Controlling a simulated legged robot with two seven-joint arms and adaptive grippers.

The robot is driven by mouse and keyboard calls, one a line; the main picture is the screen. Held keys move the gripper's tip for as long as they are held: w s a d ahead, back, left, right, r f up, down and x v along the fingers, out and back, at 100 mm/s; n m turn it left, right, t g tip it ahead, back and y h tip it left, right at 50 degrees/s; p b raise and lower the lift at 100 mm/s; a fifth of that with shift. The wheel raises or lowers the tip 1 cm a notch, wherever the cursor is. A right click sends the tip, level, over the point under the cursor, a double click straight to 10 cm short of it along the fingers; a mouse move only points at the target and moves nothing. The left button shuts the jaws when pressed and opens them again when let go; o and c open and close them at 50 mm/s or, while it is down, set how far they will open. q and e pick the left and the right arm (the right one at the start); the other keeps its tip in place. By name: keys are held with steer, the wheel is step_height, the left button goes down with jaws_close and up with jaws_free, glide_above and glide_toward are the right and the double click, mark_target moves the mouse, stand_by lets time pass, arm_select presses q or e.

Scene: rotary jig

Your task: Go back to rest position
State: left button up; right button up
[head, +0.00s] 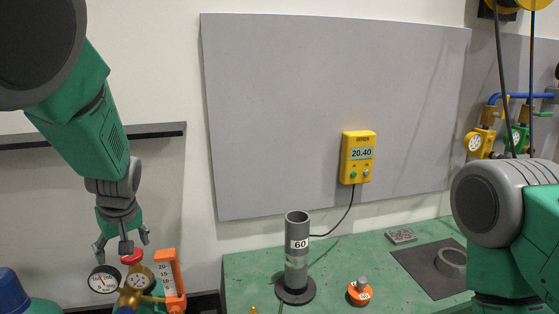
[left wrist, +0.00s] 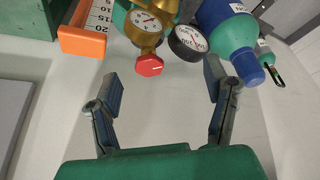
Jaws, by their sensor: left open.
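My left gripper (head: 120,238) hangs at the lower left in the head view, above a brass regulator (head: 133,296) with a red knob (head: 132,257). In the left wrist view its two fingers (left wrist: 163,100) are spread wide, with nothing between them. The red knob (left wrist: 149,65) and brass regulator (left wrist: 150,22) are beyond the fingertips there, apart from them. My right arm (head: 505,215) shows at the right edge of the head view, but its gripper is not in view.
Near the left gripper are a dial gauge (head: 103,279), an orange scale (head: 170,280) and a blue-capped bottle (head: 12,290). A green bench (head: 240,285) carries a grey tube marked 60 (head: 297,255) and an orange weight (head: 360,292). A yellow display (head: 358,157) reads 20.40.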

arm_select(q)
steer(key=shift+m+g, duration=0.4)
steer(key=shift+m, duration=0.3)
steer(key=s+f, duration=0.1)
steer(key=f, duration=0.1)
steer(key=s+a+f, duration=0.1)
steer(key=f, duration=0.2)
steer(key=s+a+f, duration=0.1)
steer(key=f, duration=0.2)
steer(key=shift+s+a+f, duration=0.2)
steer(key=shift+f, duration=0.05)
steer(key=s+f+m+g+h, duration=0.1)
steer(key=s+f+m, duration=0.2)
steer(key=s+f, duration=0.95)
steer(key=s+d+f+m+g+h, duration=0.1)
steer(key=s+d+f+m, duration=0.2)
steer(key=s, duration=0.8)
steer(key=s+d+f+m+h, duration=0.25)
steer(key=s+f, duration=0.25)
steer(key=s, duration=0.7)
steer(key=w+d+f+y+b, duration=0.1)
steer(key=w+f+b, duration=0.2)
steer(key=f+b, duration=1)
steer(key=shift+w+d+b, duration=0.15)
steer(key=shift+d+b, duration=0.25)
steer(key=shift+b, duration=0.45)
arm_select(e)
step_height(320, 180, down, 15)
steer(key=shift+w+a+r, duration=0.2)
steer(key=shift+w+a, duration=0.1)
